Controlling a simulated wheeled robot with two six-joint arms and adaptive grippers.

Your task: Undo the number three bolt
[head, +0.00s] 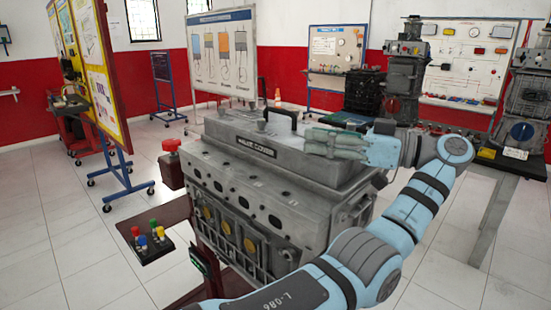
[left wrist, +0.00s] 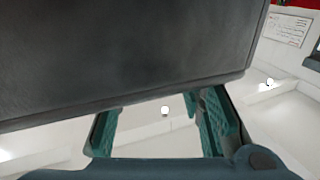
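The engine (head: 262,215) stands in the middle of the head view, with a grey cover (head: 258,142) on top. Several small dark round spots, bolts or holes, run along its upper ledge; I cannot tell which is the number three bolt. My left gripper (head: 308,143) is over the right end of the cover, its green fingers pointing left; I cannot tell whether they touch it. In the left wrist view, the left gripper (left wrist: 163,112) has its fingers apart with nothing between them. A dark grey surface fills the top of that view. My right gripper is out of view.
A red knob (head: 171,146) sticks out at the engine's left, above a small box with coloured buttons (head: 150,238). A black handle (head: 280,113) rises from the cover. Other engine trainers (head: 403,75) stand back right.

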